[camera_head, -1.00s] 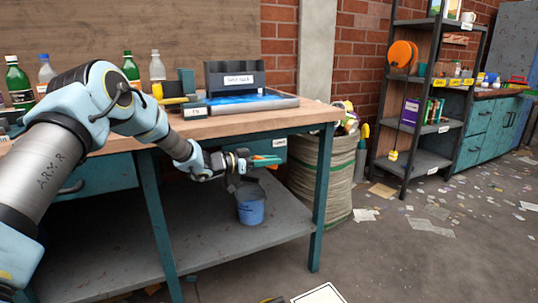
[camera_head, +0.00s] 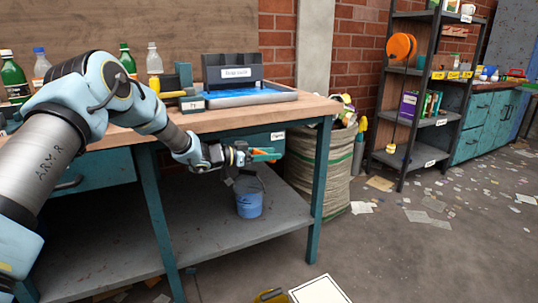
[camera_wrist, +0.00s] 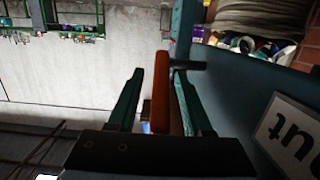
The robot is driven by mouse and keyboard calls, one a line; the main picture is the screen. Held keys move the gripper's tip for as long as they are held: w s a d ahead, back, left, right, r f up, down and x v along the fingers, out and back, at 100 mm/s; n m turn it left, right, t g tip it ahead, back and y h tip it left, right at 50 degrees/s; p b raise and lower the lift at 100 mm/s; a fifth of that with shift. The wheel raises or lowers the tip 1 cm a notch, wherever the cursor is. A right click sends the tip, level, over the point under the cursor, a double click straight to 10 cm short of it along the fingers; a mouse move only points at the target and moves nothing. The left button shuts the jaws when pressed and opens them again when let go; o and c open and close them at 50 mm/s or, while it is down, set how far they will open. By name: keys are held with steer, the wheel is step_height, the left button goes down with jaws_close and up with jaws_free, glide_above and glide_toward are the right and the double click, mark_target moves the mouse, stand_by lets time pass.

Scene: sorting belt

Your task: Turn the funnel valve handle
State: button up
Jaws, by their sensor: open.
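The orange valve handle (camera_wrist: 161,92) stands between the two green fingers of my gripper (camera_wrist: 159,76) in the wrist view, with a gap on each side. A short dark stem (camera_wrist: 190,66) sticks out to the right near the handle's far end. In the head view my gripper (camera_head: 264,154) is under the bench top at its right end, and the orange handle shows small between the fingers. My gripper is open. A teal housing (camera_head: 262,144) with a white label sits just above it; the label partly reads "ut" in the wrist view (camera_wrist: 287,133).
A blue bucket (camera_head: 249,198) stands on the bench's lower shelf (camera_head: 205,235), below my gripper. A teal bench leg (camera_head: 319,190) and a full sack (camera_head: 325,165) are close on the right. The floor further right is open, with scattered papers.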

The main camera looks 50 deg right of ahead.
steer(key=shift+a, duration=0.1)
steer(key=v, duration=1)
steer(key=shift+w+a+p, duration=0.15)
steer(key=shift+a+p, duration=0.1)
steer(key=shift+p, duration=0.15)
